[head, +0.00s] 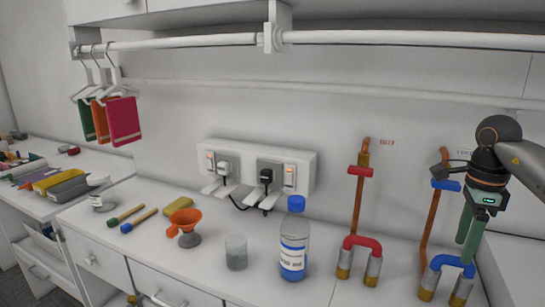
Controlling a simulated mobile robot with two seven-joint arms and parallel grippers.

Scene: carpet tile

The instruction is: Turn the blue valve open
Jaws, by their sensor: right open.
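The blue valve (439,185) is a small blue handle on an upright copper pipe (430,223) against the back wall, at the right of the head view. My right arm comes in from the right edge. My right gripper (467,250) points down with its green fingers open and empty. It appears in front of and just right of the blue valve, and its body overlaps the handle's right end in the picture. Whether it touches the handle cannot be told. My left gripper is out of view.
A red valve (360,171) sits on another copper pipe to the left. A red arch (362,243) and a blue arch (447,263) stand below the pipes.

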